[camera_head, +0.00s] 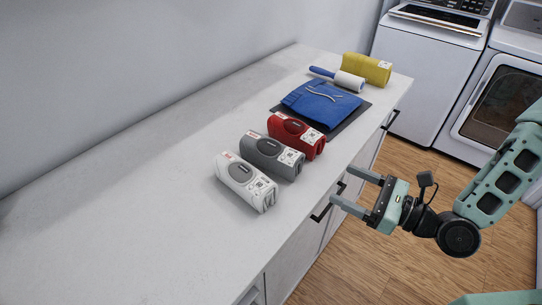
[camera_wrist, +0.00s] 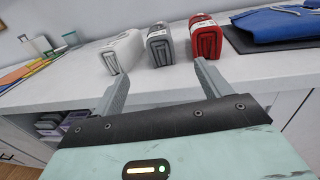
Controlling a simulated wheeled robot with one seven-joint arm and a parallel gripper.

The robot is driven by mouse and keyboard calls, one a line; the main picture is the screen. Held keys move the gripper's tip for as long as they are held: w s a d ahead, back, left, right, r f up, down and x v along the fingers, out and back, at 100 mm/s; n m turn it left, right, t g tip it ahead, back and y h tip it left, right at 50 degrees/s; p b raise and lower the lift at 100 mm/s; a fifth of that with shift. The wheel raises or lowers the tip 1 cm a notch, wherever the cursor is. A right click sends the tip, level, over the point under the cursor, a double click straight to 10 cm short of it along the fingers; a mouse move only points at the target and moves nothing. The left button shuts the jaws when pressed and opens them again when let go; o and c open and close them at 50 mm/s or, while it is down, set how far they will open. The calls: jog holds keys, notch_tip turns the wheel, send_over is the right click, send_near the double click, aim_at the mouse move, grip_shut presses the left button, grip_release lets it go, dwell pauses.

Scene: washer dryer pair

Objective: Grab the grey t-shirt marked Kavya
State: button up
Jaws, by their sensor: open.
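A rolled grey t-shirt (camera_head: 271,155) with a white label lies on the white counter, between a rolled white one (camera_head: 246,182) and a rolled red one (camera_head: 296,135). The label writing is too small to read. In the wrist view the grey roll (camera_wrist: 160,46) stands between the white roll (camera_wrist: 121,50) and the red roll (camera_wrist: 205,40), end toward me. My gripper (camera_head: 345,187) is open and empty, in front of the counter's edge and apart from all the rolls. In the wrist view its fingers (camera_wrist: 162,82) point toward the counter.
A blue folded garment (camera_head: 321,103) lies on a dark mat, with a lint roller (camera_head: 338,79) and a yellow roll (camera_head: 366,69) behind. A washer (camera_head: 427,65) and dryer (camera_head: 503,105) stand at the right. Cabinet handles (camera_head: 321,214) stick out below the edge.

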aim_at(283, 155)
jog(key=p+x, duration=0.3)
jog(key=x, duration=1.3)
jog(key=shift+r+p, duration=0.1)
jog(key=shift+p, duration=0.3)
jog(key=shift+w+a, duration=0.3)
jog(key=shift+a, duration=0.15)
jog(key=c, duration=1.2)
